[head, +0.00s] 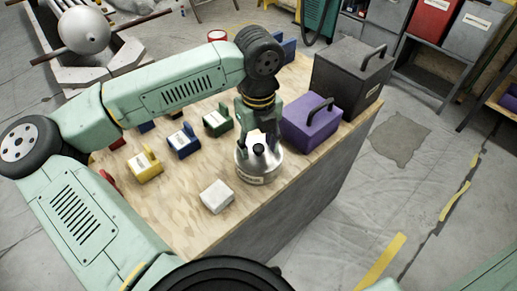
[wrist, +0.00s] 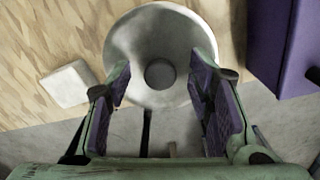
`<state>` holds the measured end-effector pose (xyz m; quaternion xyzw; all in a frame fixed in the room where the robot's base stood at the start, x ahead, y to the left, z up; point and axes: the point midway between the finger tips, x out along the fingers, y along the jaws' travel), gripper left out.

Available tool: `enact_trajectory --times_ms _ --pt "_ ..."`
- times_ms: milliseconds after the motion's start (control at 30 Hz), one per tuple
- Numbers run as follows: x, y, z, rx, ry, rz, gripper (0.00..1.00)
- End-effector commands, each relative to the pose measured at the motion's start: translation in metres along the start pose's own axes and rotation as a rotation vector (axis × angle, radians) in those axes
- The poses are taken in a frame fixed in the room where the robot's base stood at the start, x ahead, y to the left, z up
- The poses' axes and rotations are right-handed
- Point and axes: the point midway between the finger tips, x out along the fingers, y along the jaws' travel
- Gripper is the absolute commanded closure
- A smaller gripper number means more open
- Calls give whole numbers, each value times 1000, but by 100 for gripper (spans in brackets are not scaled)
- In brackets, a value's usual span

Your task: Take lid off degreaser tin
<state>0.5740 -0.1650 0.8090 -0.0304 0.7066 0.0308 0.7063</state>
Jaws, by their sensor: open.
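The degreaser tin (head: 254,176) is a round silver tin with a label, upright near the front edge of the wooden table. Its metal lid (head: 268,160) is on it and has a dark round knob (head: 259,150). In the wrist view the lid (wrist: 146,32) is seen from above, with the knob (wrist: 160,73) near the middle of the picture. My gripper (head: 259,136) is over the tin, pointing down. In the wrist view my gripper (wrist: 163,88) is open, its purple-padded fingers on either side of the knob and apart from it.
A purple box (head: 309,128) with a black handle stands close right of the tin, before a dark grey box (head: 345,78). A white block (head: 217,196) lies to the left front. Yellow (head: 145,165), blue (head: 183,141) and green (head: 217,120) holders stand farther left. The table (head: 180,215) has bare room at front left.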

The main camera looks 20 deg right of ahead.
Motion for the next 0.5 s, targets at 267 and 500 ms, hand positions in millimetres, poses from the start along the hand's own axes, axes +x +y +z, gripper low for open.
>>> enact_trajectory --times_ms 267,500 --pt "3 0 0 0 -1 -1 53" --pt "3 0 0 0 -1 -1 69"
